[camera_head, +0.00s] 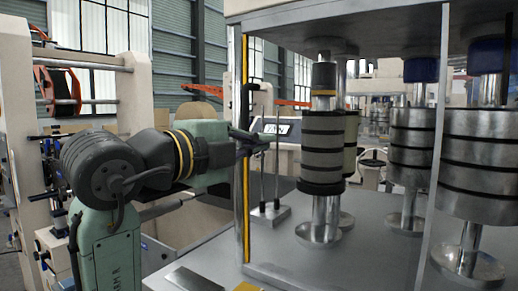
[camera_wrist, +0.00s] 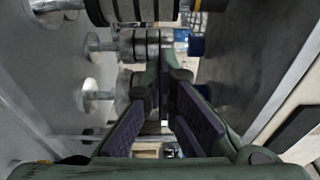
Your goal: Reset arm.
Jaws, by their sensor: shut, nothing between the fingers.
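My arm (camera_head: 130,165) reaches from the left towards the open front of a metal cabinet. My gripper (camera_head: 262,142) is at the cabinet's left edge, beside the yellow-striped post (camera_head: 245,150). Its fingers also show in the wrist view (camera_wrist: 166,75), where they converge away from the camera. The gripper is shut and holds nothing. In the head view it is just left of the nearest banded roller stack (camera_head: 322,150); I cannot tell the exact gap in depth.
More banded metal rollers (camera_head: 412,145) stand on round bases on the cabinet floor (camera_head: 350,262). A front post (camera_head: 437,150) divides the opening. Thin upright rods on a small base (camera_head: 268,214) stand behind my gripper. A beige machine (camera_head: 140,90) stands at the left.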

